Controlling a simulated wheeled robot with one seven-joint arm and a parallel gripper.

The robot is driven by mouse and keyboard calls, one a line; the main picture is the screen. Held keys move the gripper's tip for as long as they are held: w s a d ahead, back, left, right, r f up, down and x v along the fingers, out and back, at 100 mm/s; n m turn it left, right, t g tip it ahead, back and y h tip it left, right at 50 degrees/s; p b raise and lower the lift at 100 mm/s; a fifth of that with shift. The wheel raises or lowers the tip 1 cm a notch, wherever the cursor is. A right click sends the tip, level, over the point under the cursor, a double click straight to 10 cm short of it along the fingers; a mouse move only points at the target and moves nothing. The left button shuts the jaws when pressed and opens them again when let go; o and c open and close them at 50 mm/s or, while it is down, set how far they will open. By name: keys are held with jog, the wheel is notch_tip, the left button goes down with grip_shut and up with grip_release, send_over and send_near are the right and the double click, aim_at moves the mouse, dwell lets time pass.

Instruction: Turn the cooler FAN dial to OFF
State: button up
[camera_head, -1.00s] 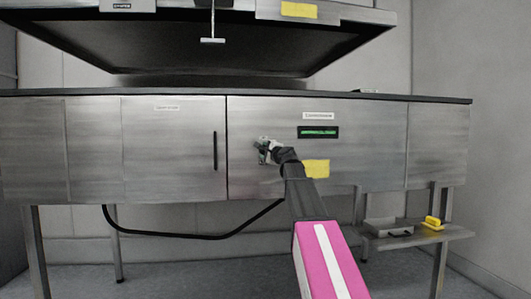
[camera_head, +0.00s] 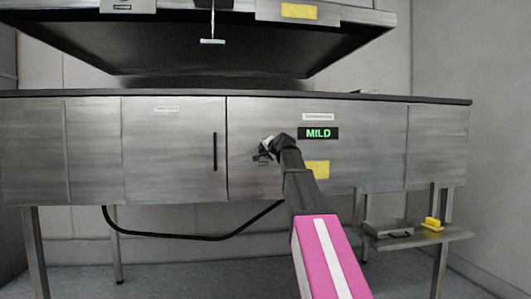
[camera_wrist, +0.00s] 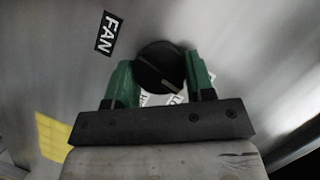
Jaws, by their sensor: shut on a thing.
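The black FAN dial (camera_wrist: 159,67) shows in the wrist view between the two green fingers of my gripper (camera_wrist: 160,78). My gripper is shut on the dial. A black FAN label (camera_wrist: 108,33) is to the upper left of the dial and looks tilted. White position labels (camera_wrist: 176,99) below the dial are partly hidden by my gripper, so their words cannot be read. In the head view my gripper (camera_head: 263,153) is at the steel cabinet front, and the dial is hidden there. The display (camera_head: 319,133) on the panel reads MILD in green.
A yellow note (camera_head: 317,169) is on the panel just right of my gripper. A cabinet door with a dark vertical handle (camera_head: 215,151) is to the left. A side shelf (camera_head: 418,239) with a tray and a yellow object is at lower right. A dark hood hangs above.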

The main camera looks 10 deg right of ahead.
jog(key=shift+n, duration=0.5)
jog(key=shift+h, duration=0.4)
jog(key=o, duration=0.9)
jog(key=v, duration=1)
jog(key=shift+s+d+r, duration=0.1)
jog(key=shift+s+r, duration=0.1)
jog(key=shift+s, duration=0.15)
